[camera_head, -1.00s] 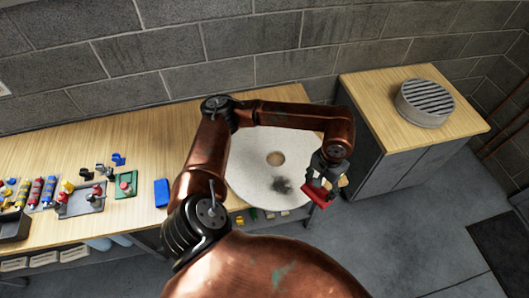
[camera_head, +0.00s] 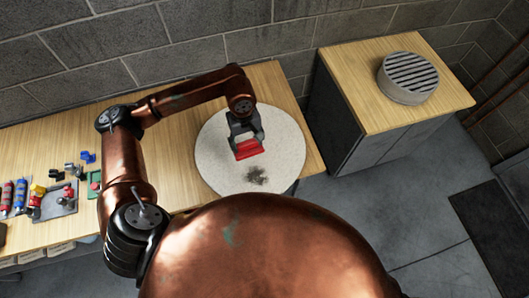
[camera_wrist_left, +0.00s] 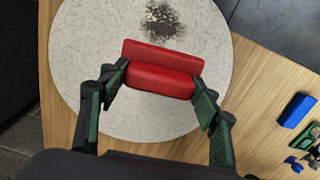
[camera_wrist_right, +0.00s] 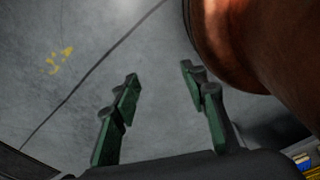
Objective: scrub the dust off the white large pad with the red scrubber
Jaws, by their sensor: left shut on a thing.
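The white large pad (camera_head: 213,145) is a round speckled disc on the wooden bench. A dark dust patch (camera_head: 257,176) lies near its front edge; it also shows at the top of the left wrist view (camera_wrist_left: 163,20). My left gripper (camera_head: 246,140) is shut on the red scrubber (camera_head: 248,150), seen between its fingers in the left wrist view (camera_wrist_left: 160,72). The scrubber is over the pad, behind the dust; I cannot tell whether it touches the pad. The pad's centre is hidden. My right gripper (camera_wrist_right: 160,76) is open and empty above the grey floor.
A wooden-topped cabinet (camera_head: 350,66) with a round grey vented drum (camera_head: 408,77) stands to the right. At the left of the bench are a grey tray (camera_head: 60,205) and several small coloured items. A blue block (camera_wrist_left: 297,110) lies beside the pad. A block wall runs behind.

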